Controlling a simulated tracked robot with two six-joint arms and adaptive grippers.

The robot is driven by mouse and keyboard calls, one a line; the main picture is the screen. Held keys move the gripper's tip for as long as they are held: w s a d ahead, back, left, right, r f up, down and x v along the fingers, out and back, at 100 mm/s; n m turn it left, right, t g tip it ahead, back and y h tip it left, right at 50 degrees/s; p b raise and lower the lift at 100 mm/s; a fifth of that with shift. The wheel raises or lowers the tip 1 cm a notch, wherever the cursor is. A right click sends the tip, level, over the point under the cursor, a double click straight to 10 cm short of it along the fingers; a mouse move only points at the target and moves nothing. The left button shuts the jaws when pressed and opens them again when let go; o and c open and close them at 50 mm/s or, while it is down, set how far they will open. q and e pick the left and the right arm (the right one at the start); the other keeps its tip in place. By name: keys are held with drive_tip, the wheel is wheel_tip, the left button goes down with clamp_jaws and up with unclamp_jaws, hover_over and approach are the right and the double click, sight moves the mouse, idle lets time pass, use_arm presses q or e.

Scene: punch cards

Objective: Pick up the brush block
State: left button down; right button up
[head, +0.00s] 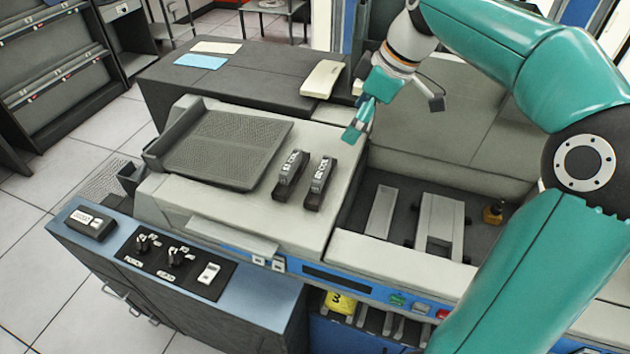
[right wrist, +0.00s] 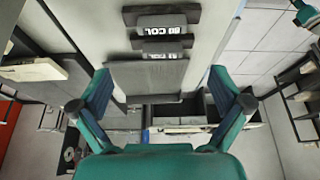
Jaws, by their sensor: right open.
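Two dark blocks with pale printed labels stand side by side on the cream machine top in the head view, a left block (head: 290,170) and a right block (head: 319,183). I cannot tell which one is the brush block. In the right wrist view two labelled blocks show at the top middle, one block (right wrist: 163,22) above another block (right wrist: 162,48); part of the label reads "COL". My right gripper (head: 358,122) hangs above and behind the right block in the head view. Its fingers (right wrist: 160,88) are wide apart and empty. My left gripper is not seen.
A dark ribbed tray (head: 225,150) lies left of the blocks. An open bay (head: 440,222) with grey bars and a small amber item (head: 493,212) is at right. A control panel (head: 175,255) is in front. A cream object (head: 322,78) lies on the dark top behind.

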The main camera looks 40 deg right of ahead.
approach(322, 168)
drive_tip(key=x, duration=0.5)
drive_tip(key=shift+s+d+f, duration=0.15)
drive_tip(key=shift+s+d, duration=0.05)
drive_tip(key=shift+a+p+x, duration=0.1)
drive_tip(key=shift+p+x, duration=0.2)
drive_tip(key=shift+x, duration=1)
drive_tip(key=shift+a+p+x, duration=0.15)
drive_tip(key=shift+p+x, duration=0.1)
drive_tip(key=shift+x, duration=1.05)
drive_tip(key=shift+w, duration=0.15)
drive_tip(key=c, duration=1)
